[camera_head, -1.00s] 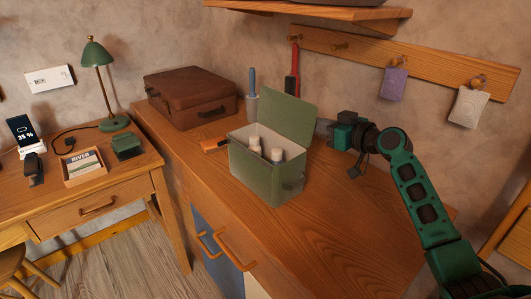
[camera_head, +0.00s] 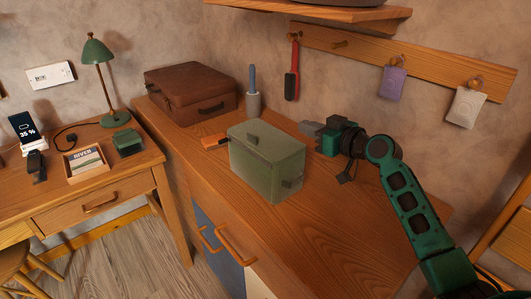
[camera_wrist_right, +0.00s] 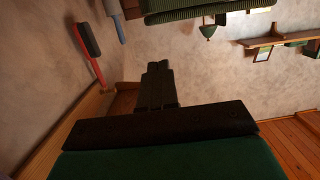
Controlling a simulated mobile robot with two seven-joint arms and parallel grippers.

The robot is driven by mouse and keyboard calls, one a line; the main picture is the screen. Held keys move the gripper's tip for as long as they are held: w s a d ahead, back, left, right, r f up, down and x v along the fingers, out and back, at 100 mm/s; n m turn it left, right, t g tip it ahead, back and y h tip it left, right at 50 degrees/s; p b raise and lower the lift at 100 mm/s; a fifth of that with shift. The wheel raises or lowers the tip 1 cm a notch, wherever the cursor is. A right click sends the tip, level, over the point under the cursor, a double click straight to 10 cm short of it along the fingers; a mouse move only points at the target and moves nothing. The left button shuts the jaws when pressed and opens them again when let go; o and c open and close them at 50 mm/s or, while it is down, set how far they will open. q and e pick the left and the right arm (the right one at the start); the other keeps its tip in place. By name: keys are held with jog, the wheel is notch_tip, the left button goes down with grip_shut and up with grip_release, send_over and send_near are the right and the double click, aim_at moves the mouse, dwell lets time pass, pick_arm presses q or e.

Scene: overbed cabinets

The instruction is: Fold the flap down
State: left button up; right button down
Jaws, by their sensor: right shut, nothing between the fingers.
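The green box (camera_head: 268,172) stands on the wooden cabinet top. Its flap (camera_head: 264,144) lies down over the opening, and the box's inside is hidden. My right gripper (camera_head: 304,127) is shut and empty, just behind and right of the box, apart from it in the head view. In the right wrist view, the shut fingers (camera_wrist_right: 157,82) show at the middle, with a dark green ribbed surface above them, likely part of the box. My left gripper is not in view.
A brown suitcase (camera_head: 190,92) and a grey holder with a blue handle (camera_head: 253,98) stand behind the box. A red brush (camera_head: 291,78) hangs on the wall. The cabinet top in front right is clear.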

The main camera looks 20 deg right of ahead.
jog(key=shift+r, duration=0.15)
notch_tip(320, 180, up, 4)
jog(key=p, duration=0.3)
dwell(0.5)
jog(key=shift+s+f, duration=0.1)
jog(key=shift+f, duration=0.1)
